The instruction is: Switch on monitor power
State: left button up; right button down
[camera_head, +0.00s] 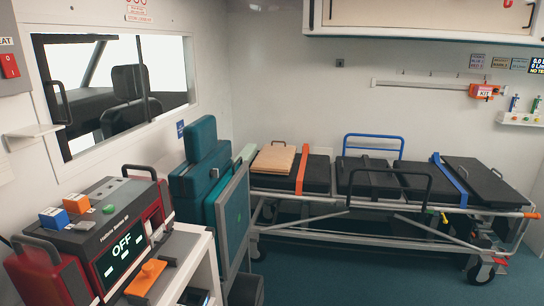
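The monitor (85,228) is a red and dark grey unit standing on a white cabinet at the lower left. Its tilted screen (121,251) reads "OFF" in pale letters. A green round button (109,209) sits on its upper panel, beside a small dark part. An orange block (76,203) and a blue block (53,216) stand on its top. Which control is the power switch I cannot tell. Neither of my grippers shows in the head view.
The white cabinet (203,259) bears the monitor. Teal seats (199,165) stand right of it. A stretcher (345,180) with black pads, orange and blue straps runs along the back wall. A red switch (9,66) is on the left wall. Floor (340,280) in front is clear.

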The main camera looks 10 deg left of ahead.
aim_at(85, 226)
jog(key=j+u, duration=0.15)
jog(key=u, duration=1.15)
jog(key=k+l, duration=0.15)
jog(key=i+j, duration=0.1)
